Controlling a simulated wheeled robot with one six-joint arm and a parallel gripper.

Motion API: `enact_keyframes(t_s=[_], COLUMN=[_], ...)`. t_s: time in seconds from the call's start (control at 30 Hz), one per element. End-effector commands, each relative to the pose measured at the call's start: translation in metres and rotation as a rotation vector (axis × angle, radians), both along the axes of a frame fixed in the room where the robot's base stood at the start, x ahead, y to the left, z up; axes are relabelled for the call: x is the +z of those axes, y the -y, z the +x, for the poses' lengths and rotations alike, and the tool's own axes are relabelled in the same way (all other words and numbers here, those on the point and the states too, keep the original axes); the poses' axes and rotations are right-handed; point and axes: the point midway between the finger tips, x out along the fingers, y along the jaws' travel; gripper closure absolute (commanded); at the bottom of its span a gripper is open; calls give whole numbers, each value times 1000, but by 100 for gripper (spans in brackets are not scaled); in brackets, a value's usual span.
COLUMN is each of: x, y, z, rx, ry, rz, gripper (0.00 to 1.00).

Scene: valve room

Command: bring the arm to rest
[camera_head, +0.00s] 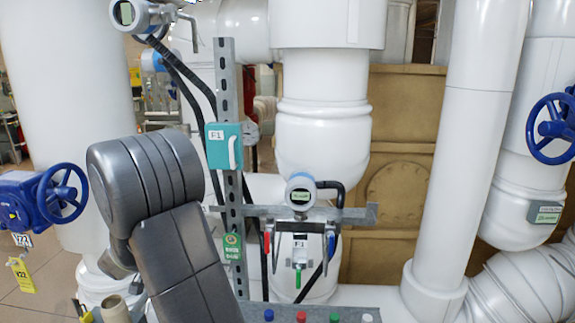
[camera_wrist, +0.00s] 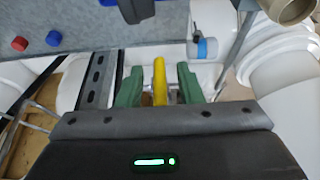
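My arm (camera_head: 175,215), dark grey, rises at the left of the head view, bent in front of the pipes and the slotted post. My gripper is not clearly seen in the head view. In the wrist view my gripper (camera_wrist: 160,88) shows two green fingers spread apart. A yellow bar (camera_wrist: 160,75) stands between them, with a visible gap on each side. I cannot tell how far beyond the fingertips it lies.
A grey panel (camera_wrist: 90,25) with red and blue knobs is close to the fingers. A slotted post (camera_head: 228,130) carries a teal box (camera_head: 223,147). Blue handwheels (camera_head: 62,193) and (camera_head: 552,128) stand left and right. A beige cylinder (camera_head: 115,310) sits at bottom left.

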Motion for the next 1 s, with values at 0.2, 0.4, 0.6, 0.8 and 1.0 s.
enact_keyframes(t_s=[0.2, 0.4, 0.6, 0.8, 1.0], x=[-2, -1, -1, -1, -2], y=[2, 1, 1, 1, 2], z=[1, 2, 2, 2, 3], rx=[0, 0, 0, -2, -3], ry=[7, 14, 20, 29, 38], rz=[109, 213, 295, 369, 444], gripper=[67, 67, 67, 67, 67])
